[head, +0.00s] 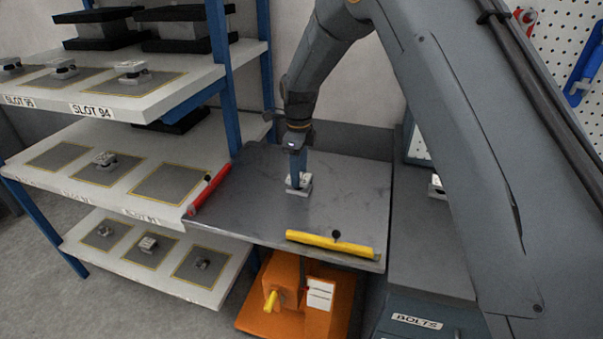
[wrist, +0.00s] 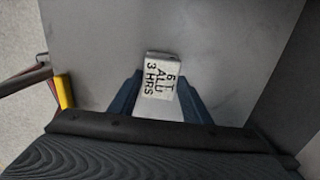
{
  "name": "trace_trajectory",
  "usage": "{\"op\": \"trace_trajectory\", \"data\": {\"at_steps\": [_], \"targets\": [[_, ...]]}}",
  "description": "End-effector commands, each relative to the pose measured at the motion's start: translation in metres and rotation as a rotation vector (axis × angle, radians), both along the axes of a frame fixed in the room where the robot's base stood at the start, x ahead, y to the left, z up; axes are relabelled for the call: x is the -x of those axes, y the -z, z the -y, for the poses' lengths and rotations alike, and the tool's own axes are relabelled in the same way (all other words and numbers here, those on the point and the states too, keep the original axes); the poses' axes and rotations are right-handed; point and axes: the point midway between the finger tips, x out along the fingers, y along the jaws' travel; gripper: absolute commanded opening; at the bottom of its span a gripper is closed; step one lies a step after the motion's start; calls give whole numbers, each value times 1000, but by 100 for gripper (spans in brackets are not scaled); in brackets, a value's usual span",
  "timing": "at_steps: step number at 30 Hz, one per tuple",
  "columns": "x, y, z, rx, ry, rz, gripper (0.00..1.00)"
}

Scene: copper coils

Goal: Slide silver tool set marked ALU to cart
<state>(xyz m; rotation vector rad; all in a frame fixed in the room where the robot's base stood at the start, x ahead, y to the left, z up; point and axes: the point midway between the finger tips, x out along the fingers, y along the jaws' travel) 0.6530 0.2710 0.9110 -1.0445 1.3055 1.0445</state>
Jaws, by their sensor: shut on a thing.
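The silver tool set (head: 299,185) sits on the grey top of the cart (head: 349,188), near its middle. In the wrist view its white label (wrist: 159,83) reads "6 T ALU 3 HRS". My gripper (head: 299,174) reaches down over the tool set from above, and its blue fingers (wrist: 160,97) are on either side of it. The gripper is shut on the tool set. In the wrist view the near part of the tool set is hidden by my gripper's body. I cannot tell whether its base touches the cart top.
A red bar (head: 209,189) lies at the cart's left edge and a yellow bar (head: 330,244) at its front edge. A shelf rack (head: 110,148) with marked slots and several tool sets stands left. An orange unit (head: 290,292) is below. A "BOLTS" drawer (head: 418,321) stands right.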

Motion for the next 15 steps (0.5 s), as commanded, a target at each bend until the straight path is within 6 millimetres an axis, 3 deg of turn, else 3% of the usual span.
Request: {"op": "trace_trajectory", "data": {"at_steps": [8, 9, 12, 15], "targets": [[-3, 0, -4, 0, 0, 0, 21], [-3, 0, -4, 0, 0, 0, 50], [-2, 0, -4, 0, 0, 0, 65], [-3, 0, -4, 0, 0, 0, 65]]}}
